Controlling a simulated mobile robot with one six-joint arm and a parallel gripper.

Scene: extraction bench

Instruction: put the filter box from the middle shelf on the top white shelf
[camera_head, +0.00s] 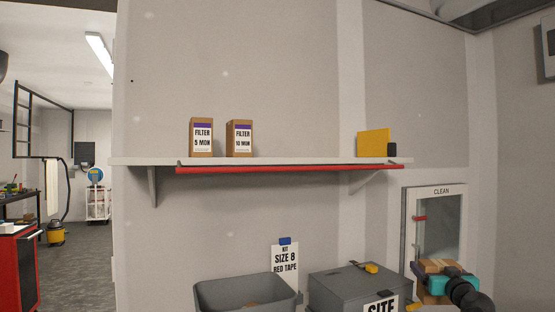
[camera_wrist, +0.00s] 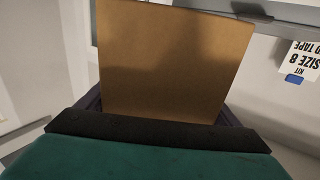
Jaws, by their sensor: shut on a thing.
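The brown filter box (camera_head: 438,266) is held in my gripper (camera_head: 436,281) at the lower right of the head view, in front of the clear-fronted cabinet and below the shelf's height. My gripper is shut on it; the teal gripper body partly covers the box. In the wrist view a plain brown face of the box (camera_wrist: 172,60) rises beyond the dark jaw; its label is not visible. The top white shelf (camera_head: 145,161) runs along the wall. On it stand two upright filter boxes, FILTER 5 MON (camera_head: 201,138) and FILTER 10 MON (camera_head: 239,139).
A red bar (camera_head: 280,169) runs along the shelf's front edge. A yellow item (camera_head: 373,143) and a dark block (camera_head: 392,150) stand at its right end. The shelf between them and the boxes is clear. Below are an open grey bin (camera_head: 245,293) and a grey lidded case (camera_head: 350,284).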

